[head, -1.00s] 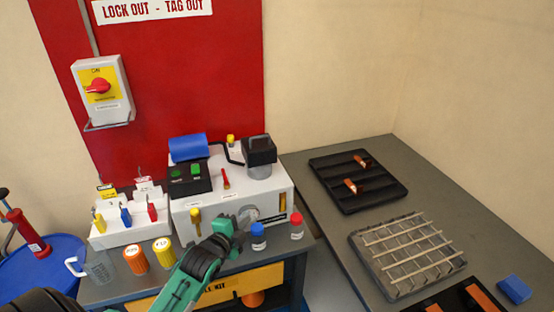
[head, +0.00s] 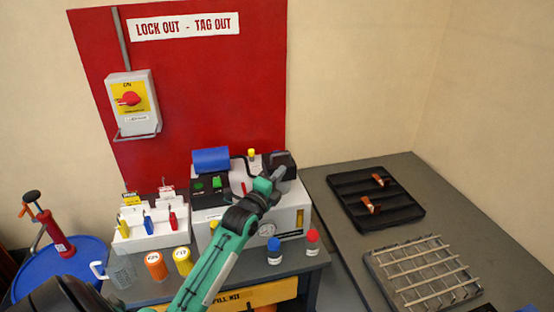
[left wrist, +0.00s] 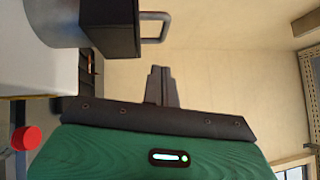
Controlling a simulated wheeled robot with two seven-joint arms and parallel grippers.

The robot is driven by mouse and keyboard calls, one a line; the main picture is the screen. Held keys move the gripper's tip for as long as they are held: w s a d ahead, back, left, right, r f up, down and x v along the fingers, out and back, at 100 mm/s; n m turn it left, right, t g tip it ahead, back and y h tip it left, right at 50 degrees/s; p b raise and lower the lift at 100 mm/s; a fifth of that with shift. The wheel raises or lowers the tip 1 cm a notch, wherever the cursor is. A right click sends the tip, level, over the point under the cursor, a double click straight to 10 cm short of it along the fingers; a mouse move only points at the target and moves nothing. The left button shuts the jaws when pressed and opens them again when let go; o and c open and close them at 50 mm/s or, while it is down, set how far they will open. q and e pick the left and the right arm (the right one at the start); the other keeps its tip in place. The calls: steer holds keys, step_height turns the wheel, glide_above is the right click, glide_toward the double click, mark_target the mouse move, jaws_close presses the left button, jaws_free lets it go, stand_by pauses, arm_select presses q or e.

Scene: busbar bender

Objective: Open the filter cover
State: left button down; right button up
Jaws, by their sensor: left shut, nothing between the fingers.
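The bender machine (head: 292,212) is a white box on the bench, with a gauge (head: 267,230) on its front. The filter cover looks to be the black block (head: 284,158) at its top right corner, partly hidden behind my gripper in the head view. In the left wrist view the black cover (left wrist: 110,28) sits on a grey cylinder (left wrist: 62,22), with a grey loop handle (left wrist: 163,28) on its outer face. The cover looks seated on the cylinder. My left gripper (head: 279,174) is shut and empty beside the cover. In the wrist view its fingertips (left wrist: 160,70) are apart from the handle.
Blue-capped (head: 274,252) and red-capped (head: 312,242) bottles stand in front of the machine. Orange (head: 156,266) and yellow (head: 183,261) containers stand to the left. A red switch (head: 131,98) hangs on the wall. The right bench holds a black tray (head: 410,215) and a wire rack (head: 420,275).

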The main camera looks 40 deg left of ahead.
mark_target(284, 154)
arm_select(q)
steer(key=w+a, duration=0.1)
steer(key=w+a+r+p, duration=0.1)
steer(key=w, duration=0.1)
steer(key=shift+a, duration=0.15)
steer(key=shift+w+a, duration=0.2)
steer(key=shift+a, duration=0.2)
steer(key=shift+p, duration=0.3)
